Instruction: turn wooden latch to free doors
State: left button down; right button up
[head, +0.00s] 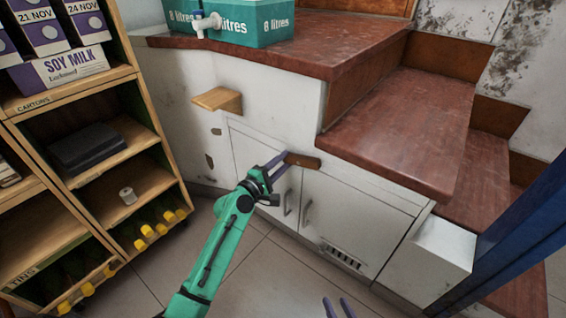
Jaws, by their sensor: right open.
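The wooden latch (303,160) is a short brown bar, lying about level across the top of the gap between two white cupboard doors, the left door (254,163) and the right door (345,228). Both doors are closed, each with a metal handle. My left gripper (287,160) is at the latch's left end, its purple fingertips at either side of that end. I cannot tell whether they press on it. My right gripper (338,306) shows only as two purple fingertips at the bottom edge, apart and empty, well below the latch.
Red-brown stair treads (405,125) overhang the doors to the right. A small wooden ledge (217,99) sticks out of the wall at upper left. A shelf unit (110,158) with cartons and bottles stands at left. A blue post (515,245) is at right. The tiled floor in front is clear.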

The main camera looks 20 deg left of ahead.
pick_arm(q)
jog(key=m, duration=0.1)
jog(key=r+m+p, duration=0.1)
jog(key=shift+a+r+m+p, duration=0.1)
jog(key=shift+r+m+p, duration=0.2)
jog(key=shift+m, duration=0.1)
jog(key=shift+f+m, duration=0.1)
jog(key=shift+m, duration=0.2)
jog(key=c, duration=0.6)
grip_release()
jog(key=shift+o, duration=0.2)
jog(key=v, duration=1.4)
jog(key=shift+s+p, duration=0.25)
jog(key=shift+p, duration=0.1)
